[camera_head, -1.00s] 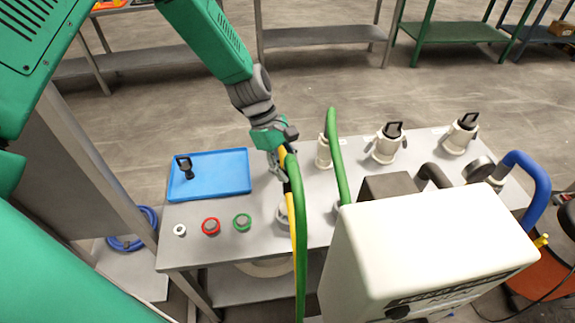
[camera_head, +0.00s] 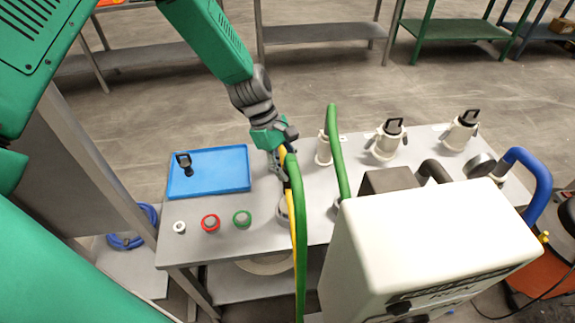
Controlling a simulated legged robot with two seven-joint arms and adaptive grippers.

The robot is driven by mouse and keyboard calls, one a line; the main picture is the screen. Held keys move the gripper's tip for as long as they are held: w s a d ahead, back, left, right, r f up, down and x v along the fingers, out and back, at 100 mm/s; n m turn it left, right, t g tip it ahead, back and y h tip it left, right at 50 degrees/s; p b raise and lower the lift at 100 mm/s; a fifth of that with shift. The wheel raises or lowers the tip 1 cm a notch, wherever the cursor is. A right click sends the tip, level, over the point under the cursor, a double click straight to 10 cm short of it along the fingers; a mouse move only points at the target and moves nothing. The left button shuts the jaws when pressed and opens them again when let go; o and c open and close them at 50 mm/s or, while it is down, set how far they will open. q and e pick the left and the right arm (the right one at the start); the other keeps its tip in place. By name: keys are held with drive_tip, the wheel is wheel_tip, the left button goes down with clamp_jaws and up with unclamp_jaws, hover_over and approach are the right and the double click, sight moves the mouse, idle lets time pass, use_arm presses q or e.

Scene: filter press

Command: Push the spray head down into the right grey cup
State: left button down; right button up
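Two pale grey cups with side levers stand at the back right of the table: the right grey cup (camera_head: 458,137) and another cup (camera_head: 383,148) left of it. A third black piece (camera_head: 184,163) stands on the blue tray (camera_head: 222,180). None is clearly marked as the spray head. My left gripper (camera_head: 279,163) points down at the upper end of the green and yellow hoses, well left of both cups. Its fingertips are partly hidden. My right gripper is out of view.
A green hose (camera_head: 338,165) arches up between my gripper and the cups. A large white box (camera_head: 425,240) covers the front right of the table. A blue hose (camera_head: 540,185) bends at the right.

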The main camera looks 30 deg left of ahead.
use_arm(q)
drive_tip(key=shift+f+b, duration=1.15)
drive_tip(key=shift+f, duration=1.3)
drive_tip(key=c, duration=1.1)
unclamp_jaws()
drive_tip(key=shift+a+r, duration=0.15)
drive_tip(key=shift+r, duration=0.15)
drive_tip(key=v, duration=1.1)
drive_tip(key=shift+a, duration=0.1)
